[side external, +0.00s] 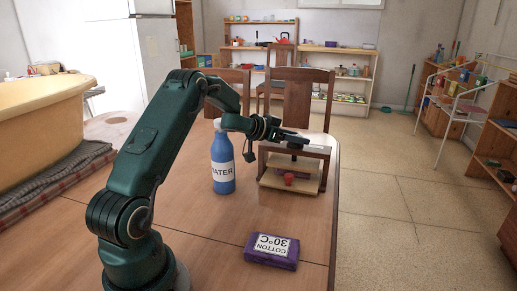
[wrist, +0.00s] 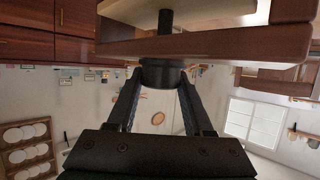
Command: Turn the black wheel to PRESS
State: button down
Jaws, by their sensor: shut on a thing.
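The black wheel (wrist: 163,72) sits at the edge of a wooden beam in the wrist view, with a dark shaft (wrist: 165,20) running on beyond the beam. My gripper (wrist: 161,84) has one finger on each side of the wheel and is shut on it. In the side view, my gripper (side external: 288,138) reaches the top of a wooden press (side external: 264,167) from the left, and the wheel there is hard to tell from the dark fingers. A small red thing (side external: 289,178) is inside the press, low at the front. No PRESS marking is readable.
A purple "COTTON 30°C" box (side external: 271,251) lies nearer the front. The table (side external: 215,225) is bare between them. Chairs (side external: 298,95) stand behind the press, and the table's right edge is close.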

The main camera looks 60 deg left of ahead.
jog(key=shift+r, duration=0.2)
jog(key=shift+c, duration=1.5)
grip_release()
jog(key=shift+f, duration=0.1)
jog(key=shift+v, duration=2.55)
